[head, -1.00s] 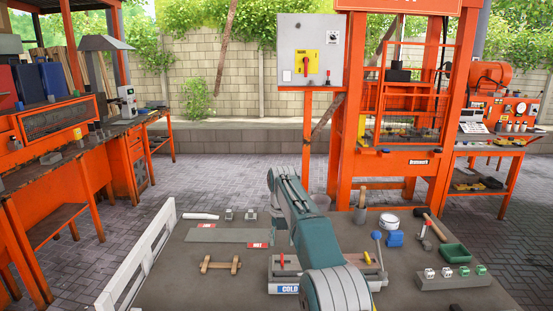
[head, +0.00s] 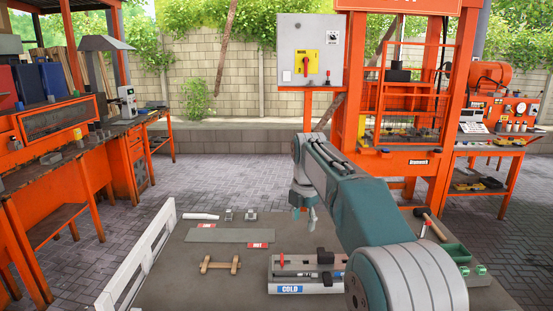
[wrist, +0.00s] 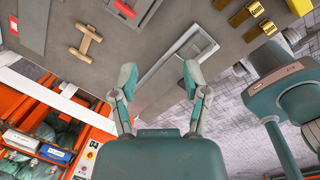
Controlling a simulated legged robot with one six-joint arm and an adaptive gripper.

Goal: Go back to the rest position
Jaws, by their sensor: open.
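My gripper (head: 305,208) hangs above the grey worktable (head: 215,275), pointing down, with my arm stretched across the right half of the head view. In the wrist view my gripper (wrist: 158,78) has its two fingers spread apart, with nothing between them. No object is touching the fingers.
The "COLD" fixture (head: 290,289) lies at the table's front, partly hidden by my arm. A wooden bar piece (head: 220,264) and a grey plate (head: 230,236) lie left of it. A white rail (head: 140,262) edges the table's left side. An orange press (head: 465,120) stands behind.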

